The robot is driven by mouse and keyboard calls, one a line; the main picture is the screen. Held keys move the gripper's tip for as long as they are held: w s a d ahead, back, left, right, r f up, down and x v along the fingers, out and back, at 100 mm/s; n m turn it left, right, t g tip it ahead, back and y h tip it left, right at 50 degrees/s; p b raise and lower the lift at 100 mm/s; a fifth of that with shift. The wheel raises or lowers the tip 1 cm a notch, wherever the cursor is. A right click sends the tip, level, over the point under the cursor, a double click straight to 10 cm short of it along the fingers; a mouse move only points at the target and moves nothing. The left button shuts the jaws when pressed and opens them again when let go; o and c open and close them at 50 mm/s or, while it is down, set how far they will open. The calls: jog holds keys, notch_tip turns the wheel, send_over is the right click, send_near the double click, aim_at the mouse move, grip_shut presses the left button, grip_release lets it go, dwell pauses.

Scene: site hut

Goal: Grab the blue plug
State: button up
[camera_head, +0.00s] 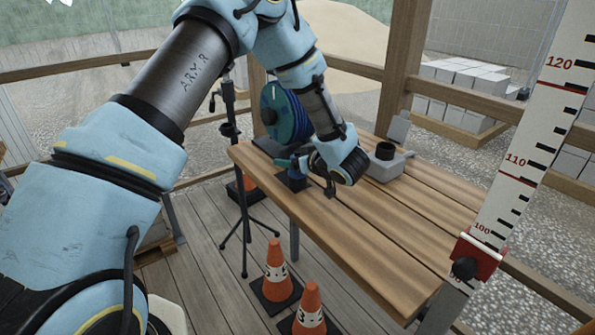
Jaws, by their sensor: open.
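A blue plug (296,178) stands near the left edge of a wooden table (385,255), on or beside a small dark pad. My arm reaches over from the upper left, and my gripper (318,180) is low over the table just right of the plug. The jaws are open, with one dark finger showing near the tabletop. The gripper partly hides the plug's surroundings, and I cannot tell whether a finger touches it.
A blue-green reel (284,112) stands behind the plug. A grey fixture with a dark round top (387,158) sits to the right on the table. Orange cones (276,270) stand on the floor in front. A measuring staff (510,160) rises at the right. The table's front is clear.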

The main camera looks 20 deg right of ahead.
grip_shut()
dwell(0.6)
